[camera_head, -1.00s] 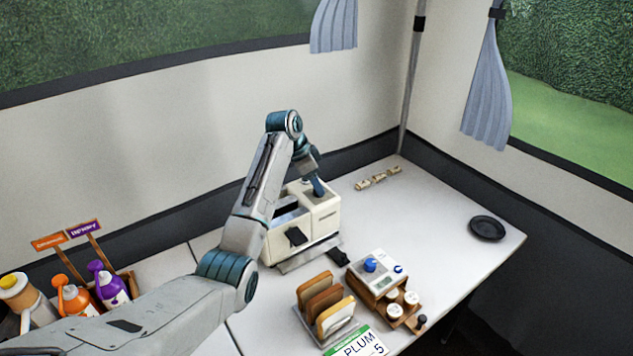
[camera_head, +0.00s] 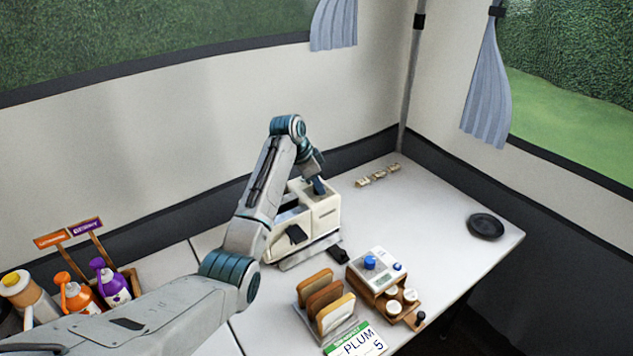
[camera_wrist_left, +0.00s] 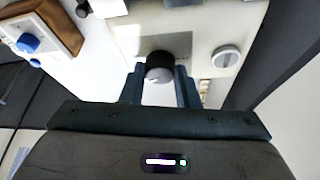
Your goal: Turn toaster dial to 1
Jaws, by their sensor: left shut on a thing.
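The cream toaster (camera_head: 327,213) stands at the back of the white table, below my left arm's wrist. My left gripper (camera_head: 319,187) reaches down at its top, and the arm hides part of its left side. In the left wrist view, a round dark dial with a light cap (camera_wrist_left: 159,68) sits on the toaster's pale panel (camera_wrist_left: 200,40). My left gripper's two fingers (camera_wrist_left: 159,88) are shut on this dial from both sides. A second, pale grey dial (camera_wrist_left: 225,57) is to the right and free. I cannot read any numbers. My right gripper is out of view.
In front of the toaster are a rack of bread slices (camera_head: 325,303) and a wooden box with a blue knob (camera_head: 380,277). A black dish (camera_head: 486,226) lies at the right. Bottles (camera_head: 80,296) stand at the left. The table's right part is mostly clear.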

